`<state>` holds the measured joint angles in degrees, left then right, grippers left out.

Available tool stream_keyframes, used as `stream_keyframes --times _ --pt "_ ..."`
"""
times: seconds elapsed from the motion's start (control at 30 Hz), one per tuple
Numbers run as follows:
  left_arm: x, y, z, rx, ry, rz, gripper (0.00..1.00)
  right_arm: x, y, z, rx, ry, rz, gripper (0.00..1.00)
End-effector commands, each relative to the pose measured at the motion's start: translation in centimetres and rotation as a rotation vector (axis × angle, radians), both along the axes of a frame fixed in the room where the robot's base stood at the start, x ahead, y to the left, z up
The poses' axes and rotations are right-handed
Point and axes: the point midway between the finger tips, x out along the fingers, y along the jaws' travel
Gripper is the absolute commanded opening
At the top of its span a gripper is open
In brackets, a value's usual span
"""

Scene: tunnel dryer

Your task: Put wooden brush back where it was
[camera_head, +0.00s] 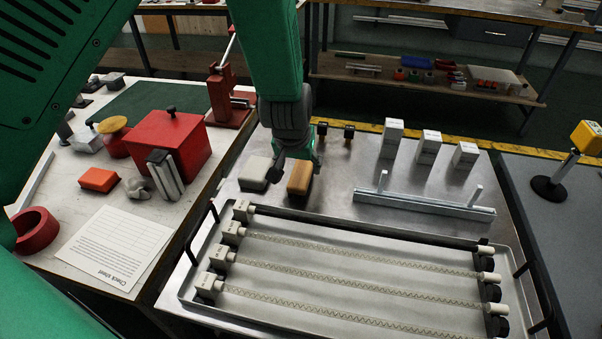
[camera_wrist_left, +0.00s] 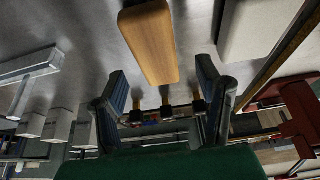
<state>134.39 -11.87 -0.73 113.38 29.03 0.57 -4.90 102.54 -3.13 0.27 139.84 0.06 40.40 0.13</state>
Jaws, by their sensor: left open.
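The wooden brush (camera_head: 299,178) is a light brown block with rounded edges. It lies on the metal table in the head view, beside a pale grey block (camera_head: 255,172). My left gripper (camera_head: 292,168) is just above and behind the brush and partly covers its far end. In the left wrist view the brush (camera_wrist_left: 150,42) shows large at the top centre, ahead of my spread fingers (camera_wrist_left: 163,92). The fingers are open and nothing is held between them. Whether they touch the brush cannot be told. My right gripper is not in view.
A shallow tray (camera_head: 330,222) with several coiled rods fills the front of the metal table. A metal rail (camera_head: 424,204) and several white boxes (camera_head: 428,147) stand to the right. The left table holds a red box (camera_head: 167,143) and a check sheet (camera_head: 105,247).

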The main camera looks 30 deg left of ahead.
Motion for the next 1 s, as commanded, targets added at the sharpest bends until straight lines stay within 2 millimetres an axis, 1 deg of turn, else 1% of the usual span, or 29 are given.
stream_keyframes --times 0.03,0.2,0.3,0.4,0.57,1.0 --pt "-0.4 -0.1 1.7 0.001 -0.003 -0.001 0.59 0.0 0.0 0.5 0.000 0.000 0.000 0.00" --pt "-1.7 -0.5 5.0 0.000 -0.001 0.000 0.59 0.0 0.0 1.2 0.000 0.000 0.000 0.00" --pt "-2.3 -0.6 6.4 0.000 -0.001 0.000 0.59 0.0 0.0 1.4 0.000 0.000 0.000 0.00" --pt "-2.7 -0.7 7.4 0.000 0.001 0.000 0.59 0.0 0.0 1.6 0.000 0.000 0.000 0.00" --pt "-3.0 -0.8 7.9 -0.001 0.002 0.000 0.59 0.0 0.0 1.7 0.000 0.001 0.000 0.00" --pt "-3.0 -0.8 7.9 -0.001 0.002 0.000 0.59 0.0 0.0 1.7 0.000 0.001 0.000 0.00"
